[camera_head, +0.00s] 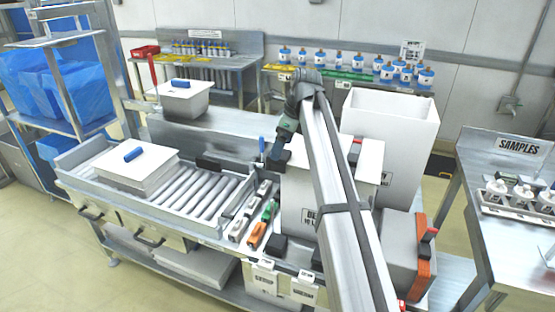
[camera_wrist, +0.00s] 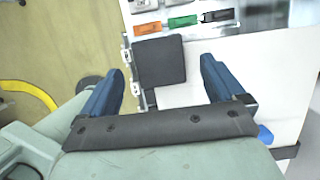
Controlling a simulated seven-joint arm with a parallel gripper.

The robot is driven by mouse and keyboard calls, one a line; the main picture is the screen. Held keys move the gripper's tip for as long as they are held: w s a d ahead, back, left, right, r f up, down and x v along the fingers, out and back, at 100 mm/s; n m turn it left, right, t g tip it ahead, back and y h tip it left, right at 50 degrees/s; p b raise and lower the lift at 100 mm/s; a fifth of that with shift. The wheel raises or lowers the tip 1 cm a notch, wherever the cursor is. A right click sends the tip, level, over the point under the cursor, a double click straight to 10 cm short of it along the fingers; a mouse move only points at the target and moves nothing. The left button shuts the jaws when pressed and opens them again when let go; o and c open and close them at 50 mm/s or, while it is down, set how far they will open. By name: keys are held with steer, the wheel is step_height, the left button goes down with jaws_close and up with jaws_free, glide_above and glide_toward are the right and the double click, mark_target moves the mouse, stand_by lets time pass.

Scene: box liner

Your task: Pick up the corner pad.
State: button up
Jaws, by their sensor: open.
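A dark, flat, square pad, seemingly the corner pad (camera_wrist: 160,60), lies beside the white box, in the upper middle of the wrist view. It appears to be the dark pad (camera_head: 277,246) at the front of the bench in the head view. My gripper (camera_wrist: 163,68) is open, its two blue fingers spread to the left and right of the pad in the picture. It holds nothing. The fingers appear to be above the pad; their height over it is hard to tell. In the head view my gripper (camera_head: 275,160) hangs by the box, small and partly indistinct.
Orange (camera_head: 258,235) and green (camera_head: 268,211) tools lie in a row next to the pad. A white box (camera_head: 298,205) stands to the right, partly behind my arm.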

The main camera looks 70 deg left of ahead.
steer(key=x, duration=0.2)
steer(key=shift+s+f, duration=0.1)
steer(key=shift+f, duration=0.15)
steer(key=c, duration=1.1)
steer(key=shift+r, duration=0.15)
